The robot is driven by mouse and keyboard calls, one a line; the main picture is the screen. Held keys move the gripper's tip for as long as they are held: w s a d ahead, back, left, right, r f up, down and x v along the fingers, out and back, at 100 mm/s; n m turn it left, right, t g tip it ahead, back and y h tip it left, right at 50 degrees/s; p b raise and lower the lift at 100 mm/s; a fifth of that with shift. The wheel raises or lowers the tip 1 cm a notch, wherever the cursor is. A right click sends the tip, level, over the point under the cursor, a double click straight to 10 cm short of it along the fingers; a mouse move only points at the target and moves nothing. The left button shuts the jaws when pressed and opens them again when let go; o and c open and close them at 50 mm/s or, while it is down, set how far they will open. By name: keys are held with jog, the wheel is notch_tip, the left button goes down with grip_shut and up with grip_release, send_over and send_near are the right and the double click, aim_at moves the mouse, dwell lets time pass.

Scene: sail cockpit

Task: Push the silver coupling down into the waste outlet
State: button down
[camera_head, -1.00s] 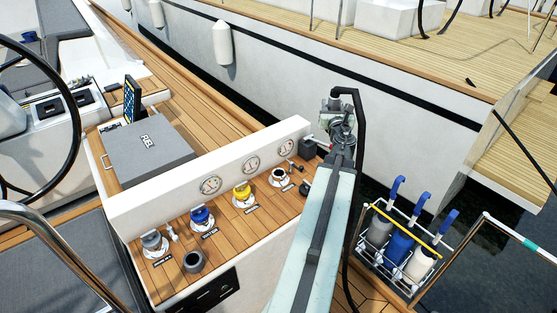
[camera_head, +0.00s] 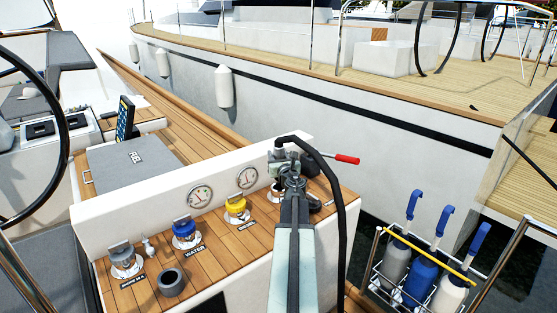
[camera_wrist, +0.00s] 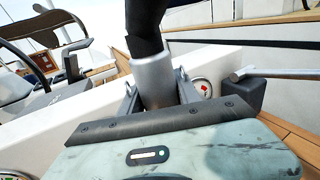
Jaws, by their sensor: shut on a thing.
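The silver coupling (camera_wrist: 153,78) stands roughly upright between the two jaws of my gripper (camera_wrist: 158,98) in the wrist view, with a black hose rising from its top. In the head view my gripper (camera_head: 286,168) is over the right end of the teak filler panel, shut on the coupling. The hose (camera_head: 325,170) arcs over to the right and hangs down beside my arm. The waste outlet is hidden behind my gripper and arm, so I cannot tell whether the coupling is above it or touching it.
The yellow filler (camera_head: 236,208), blue filler (camera_head: 187,232) and grey filler (camera_head: 123,258) line the panel, with a loose dark cup (camera_head: 171,282) in front. A white upstand with gauges (camera_head: 200,197) runs behind. A red-handled lever (camera_head: 347,159) sticks out right. A bottle rack (camera_head: 425,265) stands lower right.

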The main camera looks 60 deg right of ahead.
notch_tip(320, 180, down, 6)
jog(key=b, duration=0.5)
jog(key=shift+r, duration=0.1)
jog(key=shift+s+r, duration=0.1)
dwell(0.3)
jog(key=shift+f+b, duration=0.6)
jog(key=shift+b, duration=0.2)
dwell(0.5)
jog(key=c, duration=1.1)
grip_release()
jog(key=shift+c, duration=0.2)
jog(key=shift+a, duration=0.1)
